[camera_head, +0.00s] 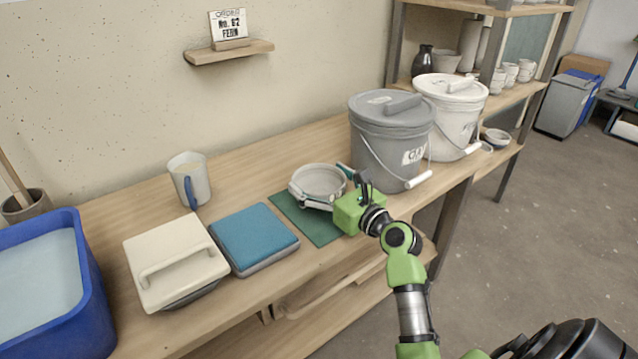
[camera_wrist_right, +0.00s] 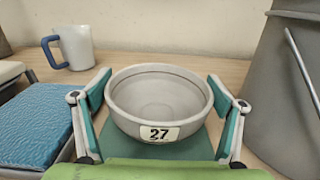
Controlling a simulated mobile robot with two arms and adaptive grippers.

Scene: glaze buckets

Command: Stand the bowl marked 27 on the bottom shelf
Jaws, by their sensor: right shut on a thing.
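The grey bowl marked 27 (camera_head: 318,180) sits upright at the green mat (camera_head: 310,226) on the workbench. In the right wrist view the bowl (camera_wrist_right: 158,97) shows its 27 label facing me. My right gripper (camera_head: 325,187) is shut on the bowl, one teal-padded finger on each side. I cannot tell whether the bowl's base touches the mat. A wooden shelf unit stands at the right; its lowest visible board (camera_head: 508,153) carries a small grey bowl (camera_head: 496,137). My left gripper is not in view.
A grey lidded bucket (camera_head: 385,140) stands close right of the bowl, with a white bucket (camera_head: 455,115) beyond. A blue slab (camera_head: 253,238), white lidded box (camera_head: 175,260), mug (camera_head: 190,180) and blue tub (camera_head: 95,300) are to the left.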

